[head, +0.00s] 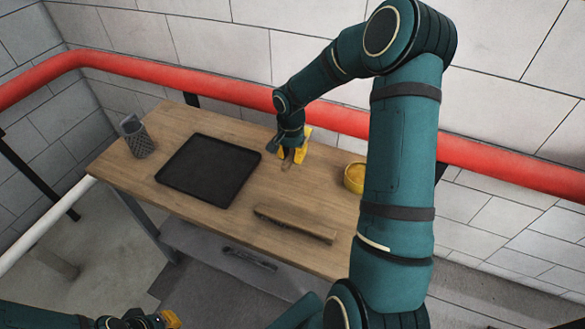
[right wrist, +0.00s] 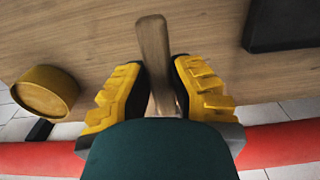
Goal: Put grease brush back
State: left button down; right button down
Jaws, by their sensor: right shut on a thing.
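My right gripper (head: 293,152) is low over the back middle of the wooden table. In the right wrist view, its yellow fingers (right wrist: 160,85) are shut on a wooden handle (right wrist: 153,45), which looks like that of the grease brush. The handle sticks out between the fingertips; its other end is hidden by the gripper. It also shows small in the head view (head: 287,166); I cannot tell whether it touches the table. My left gripper (head: 160,320) is at the bottom left of the head view, partly cut off, its jaws unclear.
A black tray (head: 208,170) lies left of my right gripper on the table (head: 150,185). A grey mesh cup (head: 138,138) stands at the far left. A yellow round tin (head: 354,178) is to the right. A wooden bar (head: 295,224) lies in front. A red pipe (head: 230,95) runs behind.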

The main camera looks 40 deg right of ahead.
aim_at(291, 173)
jog(key=shift+f+b, duration=0.45)
jog(key=shift+f, duration=2.35)
jog(key=c, duration=1)
grip_release()
jog(key=shift+f, duration=0.1)
jog(key=shift+o, duration=0.2)
notch_tip(291, 173, up, 12)
jog(key=shift+r+p, duration=0.15)
jog(key=shift+p, duration=0.95)
